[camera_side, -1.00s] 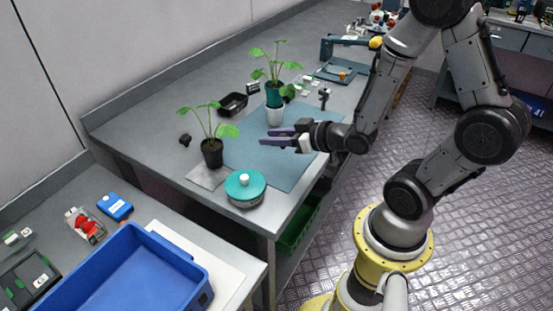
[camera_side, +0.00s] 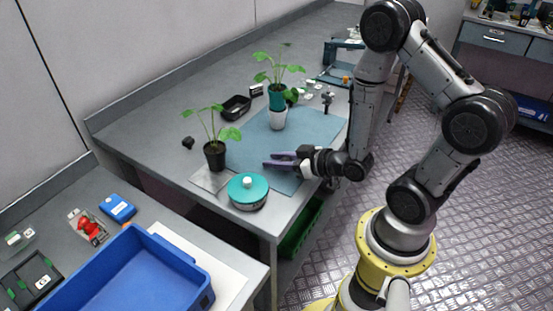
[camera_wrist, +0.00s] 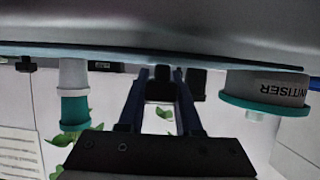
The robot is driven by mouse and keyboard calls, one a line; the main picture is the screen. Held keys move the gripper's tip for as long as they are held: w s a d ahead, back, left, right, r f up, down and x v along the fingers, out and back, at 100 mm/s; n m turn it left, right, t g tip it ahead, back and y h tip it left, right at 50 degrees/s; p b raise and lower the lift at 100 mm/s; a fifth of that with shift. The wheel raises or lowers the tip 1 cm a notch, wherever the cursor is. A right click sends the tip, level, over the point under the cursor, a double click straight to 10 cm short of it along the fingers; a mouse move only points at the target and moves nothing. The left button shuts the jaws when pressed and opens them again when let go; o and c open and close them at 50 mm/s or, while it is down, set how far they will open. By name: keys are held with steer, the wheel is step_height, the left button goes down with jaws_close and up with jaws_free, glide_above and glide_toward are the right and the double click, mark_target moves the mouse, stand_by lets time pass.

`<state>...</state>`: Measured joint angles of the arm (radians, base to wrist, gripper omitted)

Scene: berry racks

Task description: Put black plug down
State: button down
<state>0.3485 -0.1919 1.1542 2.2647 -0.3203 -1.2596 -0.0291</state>
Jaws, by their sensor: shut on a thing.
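My gripper (camera_side: 272,161) is low over the near part of the blue-grey mat, its dark fingers pointing left. In the wrist view its fingers (camera_wrist: 161,84) are shut with a gap between them, and a small dark piece, apparently the black plug (camera_wrist: 162,72), shows between the tips. Its shape is hard to make out there, and I cannot pick it out in the side view. Whether it touches the mat (camera_side: 240,150) cannot be told.
A teal-lidded round tin (camera_side: 247,191) stands nearer, left of my gripper. A plant in a black pot (camera_side: 214,155) and one in a teal and white pot (camera_side: 277,118) stand beyond. A black tray (camera_side: 236,107) and a small dark object (camera_side: 188,143) lie farther back.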

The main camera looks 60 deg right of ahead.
steer(key=c, duration=0.6)
jaws_free()
steer(key=shift+f, duration=0.1)
steer(key=v, duration=0.4)
steer(key=shift+d, duration=0.1)
steer(key=shift+o, duration=0.6)
steer(key=shift+s+r, duration=0.25)
steer(key=shift+s, duration=0.25)
